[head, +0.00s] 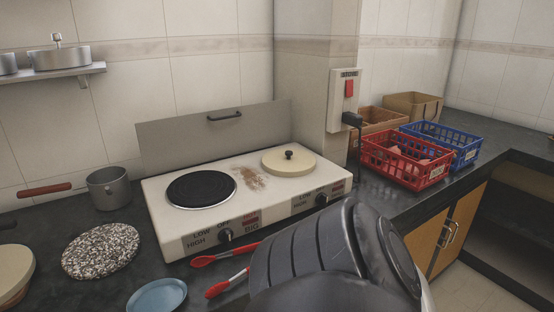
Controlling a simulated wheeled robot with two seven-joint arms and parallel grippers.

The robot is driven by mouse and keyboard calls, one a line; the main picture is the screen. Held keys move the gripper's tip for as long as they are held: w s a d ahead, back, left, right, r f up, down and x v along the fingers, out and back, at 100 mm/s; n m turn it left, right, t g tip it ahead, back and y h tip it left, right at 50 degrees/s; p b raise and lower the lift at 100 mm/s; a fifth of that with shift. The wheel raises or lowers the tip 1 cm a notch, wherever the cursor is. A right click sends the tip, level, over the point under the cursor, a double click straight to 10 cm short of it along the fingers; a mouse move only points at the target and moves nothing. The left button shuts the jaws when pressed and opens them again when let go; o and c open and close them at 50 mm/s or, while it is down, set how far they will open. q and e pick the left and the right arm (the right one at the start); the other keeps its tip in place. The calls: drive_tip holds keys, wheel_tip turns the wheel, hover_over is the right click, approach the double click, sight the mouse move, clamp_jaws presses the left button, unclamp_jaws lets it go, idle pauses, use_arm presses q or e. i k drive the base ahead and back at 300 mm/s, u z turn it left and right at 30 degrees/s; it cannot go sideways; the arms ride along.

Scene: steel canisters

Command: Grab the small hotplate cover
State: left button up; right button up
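The small hotplate cover (288,163) is a round cream lid with a dark knob. It sits flat on the right burner of the white two-burner hotplate (176,233). The left burner (201,190) is bare, with black coils. My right gripper (210,276) shows two red-tipped fingers spread apart with nothing between them. It is in front of the hotplate, left of the cover and apart from it. My dark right arm hides the counter in front of the hotplate's right side. My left gripper is out of view.
A larger cream lid (12,270), speckled trivet (101,250) and blue dish (157,295) lie on the left counter. A red-handled pot (108,188) stands behind. Red (407,164) and blue (455,143) baskets stand to the right. A raised panel (214,120) backs the hotplate.

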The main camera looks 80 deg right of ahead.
sight(280, 162)
drive_tip(key=z, duration=4.3)
drive_tip(key=i, duration=1.85)
drive_tip(key=u, duration=3.85)
